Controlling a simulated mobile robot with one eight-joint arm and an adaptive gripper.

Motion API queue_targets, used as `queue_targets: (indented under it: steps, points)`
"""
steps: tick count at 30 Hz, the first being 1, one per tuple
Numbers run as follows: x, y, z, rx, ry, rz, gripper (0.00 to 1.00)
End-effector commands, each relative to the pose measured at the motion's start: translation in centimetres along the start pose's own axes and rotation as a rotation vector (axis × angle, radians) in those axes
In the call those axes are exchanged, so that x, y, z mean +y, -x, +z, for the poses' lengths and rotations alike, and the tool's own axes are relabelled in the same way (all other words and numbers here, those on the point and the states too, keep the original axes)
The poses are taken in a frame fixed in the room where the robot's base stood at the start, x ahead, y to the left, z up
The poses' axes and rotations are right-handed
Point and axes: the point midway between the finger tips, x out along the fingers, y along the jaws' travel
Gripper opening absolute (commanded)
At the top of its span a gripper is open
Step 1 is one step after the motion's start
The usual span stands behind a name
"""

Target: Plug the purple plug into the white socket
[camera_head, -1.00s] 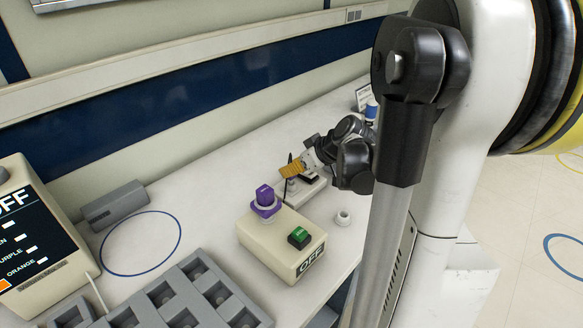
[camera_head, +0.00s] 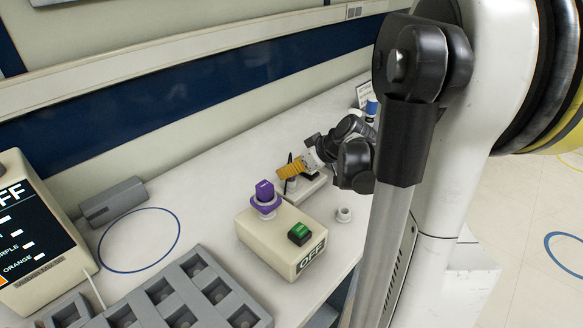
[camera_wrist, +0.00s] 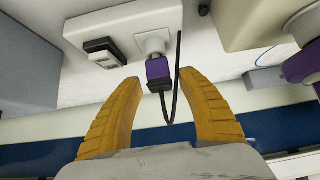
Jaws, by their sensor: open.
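The purple plug (camera_wrist: 157,68), with its black cable, shows in the wrist view against the white socket (camera_wrist: 153,40). Its far end meets the socket's face, but I cannot tell how deep it sits. My gripper (camera_wrist: 158,88) has its two orange fingers spread to either side of the plug, with gaps between them and it. In the head view my gripper (camera_head: 288,172) is low over the white socket's housing (camera_head: 306,191), and its fingers hide most of the plug and socket.
A black rocker switch (camera_wrist: 102,48) sits beside the socket. A beige box (camera_head: 280,240) with a purple knob (camera_head: 265,191) and green button (camera_head: 300,233) stands nearby. A small white ring (camera_head: 344,214) is right of it. A grey compartment tray (camera_head: 190,290) is front left.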

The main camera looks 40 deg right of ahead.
Motion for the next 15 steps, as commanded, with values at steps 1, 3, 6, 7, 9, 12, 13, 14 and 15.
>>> queue_targets:
  steps: [1, 3, 6, 7, 9, 12, 13, 14, 15]
  points:
    - [0.0, 0.5, 0.0, 0.0, -0.001, 0.001, 0.47]
    - [0.0, 1.6, 0.0, 0.0, -0.001, 0.001, 0.47]
    - [0.0, 3.7, 0.1, 0.001, -0.003, 0.002, 0.47]
    - [0.0, 4.4, 0.1, 0.001, -0.003, 0.002, 0.47]
    - [0.0, 6.0, 0.1, 0.0, -0.003, 0.002, 0.47]
    - [0.0, 8.2, 0.1, 0.0, -0.003, 0.002, 0.47]
    - [0.0, 8.7, 0.1, 0.0, -0.003, 0.002, 0.47]
    - [0.0, 9.2, 0.1, 0.0, -0.002, 0.002, 0.47]
    - [0.0, 9.8, 0.1, 0.001, -0.003, 0.002, 0.47]
